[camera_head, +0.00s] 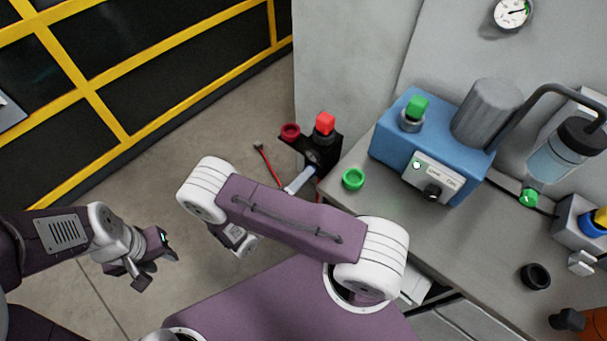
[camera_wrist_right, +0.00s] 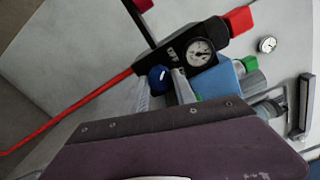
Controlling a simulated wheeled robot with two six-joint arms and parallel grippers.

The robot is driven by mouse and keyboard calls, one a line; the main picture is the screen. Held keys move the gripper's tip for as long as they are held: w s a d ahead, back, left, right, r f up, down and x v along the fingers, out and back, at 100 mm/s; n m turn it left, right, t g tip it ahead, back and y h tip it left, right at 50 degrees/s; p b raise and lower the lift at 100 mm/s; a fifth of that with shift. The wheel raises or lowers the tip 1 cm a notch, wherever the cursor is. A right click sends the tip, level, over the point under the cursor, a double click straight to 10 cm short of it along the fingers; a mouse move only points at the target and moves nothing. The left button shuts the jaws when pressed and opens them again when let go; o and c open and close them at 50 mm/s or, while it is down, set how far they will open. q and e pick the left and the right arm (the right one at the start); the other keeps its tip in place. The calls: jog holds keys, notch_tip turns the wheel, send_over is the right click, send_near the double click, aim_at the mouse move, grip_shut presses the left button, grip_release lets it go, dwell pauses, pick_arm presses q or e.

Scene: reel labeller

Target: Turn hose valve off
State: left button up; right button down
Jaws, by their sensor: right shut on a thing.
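The valve unit is a black block (camera_wrist_right: 212,38) with a round gauge (camera_wrist_right: 200,52), a label and a blue knob (camera_wrist_right: 160,78). A red hose (camera_wrist_right: 70,112) runs from its side. In the head view the black block (camera_head: 318,157) sits at the bench's left end, with the red hose (camera_head: 268,164) hanging beside it. My right gripper (camera_wrist_right: 162,88) is shut on the blue knob, one pale finger on each side. In the head view my right forearm hides most of that gripper. My left gripper (camera_head: 158,266) is open and empty, low on the left.
A red square knob (camera_head: 324,123) and a red ring (camera_head: 290,131) are at the block. A green ring (camera_head: 353,179) lies on the grey bench (camera_head: 480,240), near a blue box (camera_head: 393,140). A yellow-framed black barrier (camera_head: 130,75) stands behind clear floor.

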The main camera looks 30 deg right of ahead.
jog(key=shift+n, duration=0.6)
jog(key=c, duration=1)
grip_release()
jog(key=v, duration=0.9)
jog(key=shift+b, duration=0.4)
